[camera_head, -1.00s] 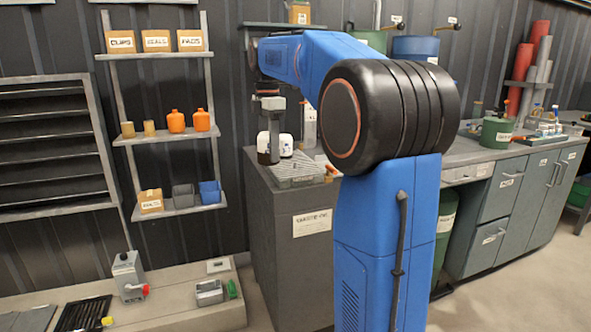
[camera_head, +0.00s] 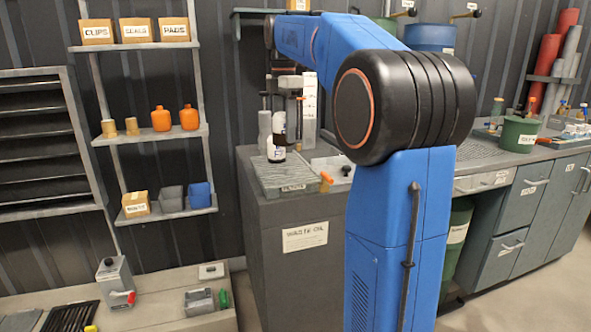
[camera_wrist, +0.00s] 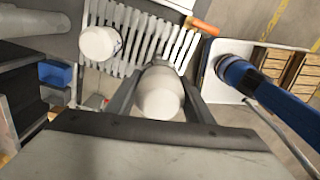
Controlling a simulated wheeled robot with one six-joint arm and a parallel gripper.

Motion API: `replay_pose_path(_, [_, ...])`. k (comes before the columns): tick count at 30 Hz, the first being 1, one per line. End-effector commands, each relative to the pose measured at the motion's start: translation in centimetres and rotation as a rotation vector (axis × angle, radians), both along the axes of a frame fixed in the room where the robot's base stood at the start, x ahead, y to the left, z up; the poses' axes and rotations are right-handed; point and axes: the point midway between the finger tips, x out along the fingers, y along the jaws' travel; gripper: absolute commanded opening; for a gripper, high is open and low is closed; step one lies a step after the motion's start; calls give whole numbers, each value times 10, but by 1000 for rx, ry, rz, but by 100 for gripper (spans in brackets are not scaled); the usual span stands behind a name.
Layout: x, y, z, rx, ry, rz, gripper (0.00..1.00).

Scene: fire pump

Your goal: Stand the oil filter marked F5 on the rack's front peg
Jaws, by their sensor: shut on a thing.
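My gripper (camera_wrist: 160,100) is shut on a pale, rounded filter (camera_wrist: 158,92) in the wrist view. It holds the filter over or close to the slatted grey rack (camera_wrist: 135,30). A second white filter (camera_wrist: 100,42) stands at the slats' left side. In the head view, a white filter with a dark band (camera_head: 276,154) stands on the rack top (camera_head: 292,179), just below my wrist. The held filter is hard to separate from it there. No F5 mark is readable. I cannot make out the front peg, or whether the held filter touches anything.
The rack sits on a grey cabinet labelled waste oil (camera_head: 304,237). An orange handle (camera_head: 326,178) is at its front right corner; it also shows in the wrist view (camera_wrist: 203,25). A grey bottle (camera_head: 264,130) stands behind. Shelves (camera_head: 155,135) are to the left, a workbench (camera_head: 520,160) to the right.

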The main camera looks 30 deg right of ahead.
Motion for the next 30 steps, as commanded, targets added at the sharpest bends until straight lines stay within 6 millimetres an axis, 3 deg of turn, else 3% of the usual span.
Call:
replay_pose_path(4, [-1, 0, -8, 0, 1, 0, 14])
replay_pose_path(12, [-1, 0, -49, 0, 2, 0, 14])
replay_pose_path(20, [0, 0, -66, 0, 0, 0, 14])
replay_pose_path(27, [-1, 0, -96, 0, 0, 0, 14])
replay_pose_path(30, [0, 0, -100, 0, -1, 0, 14])
